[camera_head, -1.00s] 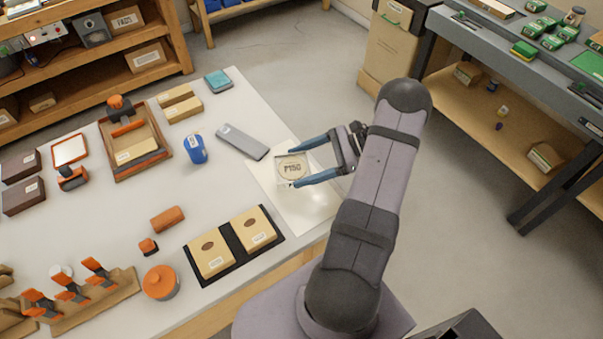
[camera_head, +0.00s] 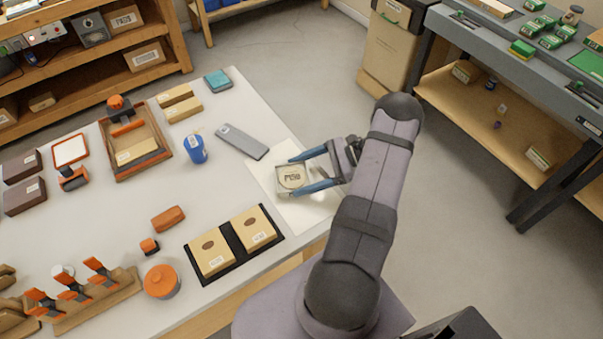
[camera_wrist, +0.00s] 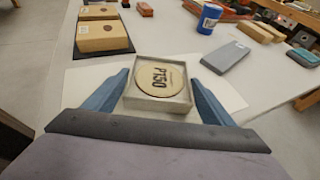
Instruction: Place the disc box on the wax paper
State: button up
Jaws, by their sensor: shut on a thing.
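The disc box (camera_head: 291,180) is a small square box with a round tan disc marked P150 in it. My gripper (camera_head: 303,174) is shut on it, with one blue finger along each of two opposite sides. The wax paper (camera_head: 312,212) is a pale sheet at the table's right edge, and the box is over it. In the wrist view the disc box (camera_wrist: 158,85) sits level between the fingers, with the white paper (camera_wrist: 88,88) around it. I cannot tell whether the box touches the paper.
A black tray (camera_head: 234,244) with two tan boxes is nearer. The table's right edge runs close beside the paper.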

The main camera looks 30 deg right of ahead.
jog(key=shift+f, duration=0.1)
jog(key=o, duration=1.2)
jog(key=shift+c, duration=0.2)
jog(key=b+v, duration=0.4)
jog(key=v, duration=0.8)
jog(key=shift+b, duration=0.35)
